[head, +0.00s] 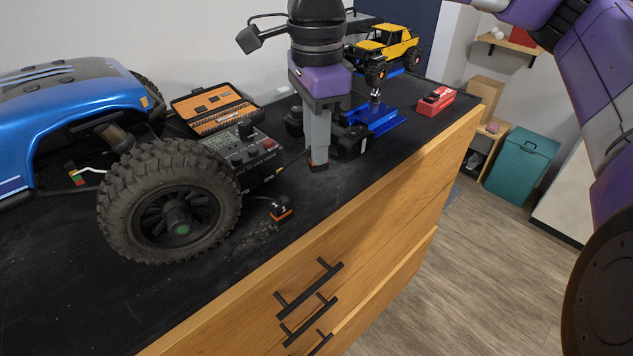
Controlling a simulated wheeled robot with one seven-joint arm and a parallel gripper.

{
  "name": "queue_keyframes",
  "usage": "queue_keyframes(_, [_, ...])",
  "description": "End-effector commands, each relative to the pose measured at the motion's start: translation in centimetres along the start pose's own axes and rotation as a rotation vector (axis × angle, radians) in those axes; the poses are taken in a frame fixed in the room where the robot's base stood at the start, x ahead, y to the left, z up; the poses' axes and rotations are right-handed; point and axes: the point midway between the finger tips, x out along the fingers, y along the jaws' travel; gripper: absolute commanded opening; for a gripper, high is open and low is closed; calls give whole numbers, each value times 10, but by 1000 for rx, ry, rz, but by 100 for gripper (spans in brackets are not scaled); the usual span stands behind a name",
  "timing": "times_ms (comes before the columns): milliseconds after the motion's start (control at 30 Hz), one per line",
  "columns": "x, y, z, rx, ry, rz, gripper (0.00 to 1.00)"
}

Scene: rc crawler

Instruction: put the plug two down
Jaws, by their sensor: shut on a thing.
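My gripper (317,158) points straight down over the black bench top, right of the big wheel. It is shut on a small dark plug with an orange edge (319,167), which I take to be plug two. The fingers hide most of it, and its number cannot be read. The held plug is close to the bench top; whether it touches cannot be told. Another small black and orange plug (281,208) with a white mark lies on the bench, to the lower left of my gripper and apart from it.
The blue crawler with its large wheel (172,203) fills the left. A black charger (250,155) and an orange tool case (215,108) stand behind. A blue stand (375,121), a red box (435,101) and a yellow truck (388,48) are farther right. The bench edge (385,172) is near.

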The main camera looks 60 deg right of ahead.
Motion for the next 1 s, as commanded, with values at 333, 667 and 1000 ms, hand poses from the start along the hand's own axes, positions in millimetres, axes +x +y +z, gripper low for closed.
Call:
queue_keyframes(333, [39,0,0,0,0,2,0])
queue_keyframes(667, [60,0,0,1,0,0,0])
queue_keyframes(1000, [62,0,0,0,0,-1,25])
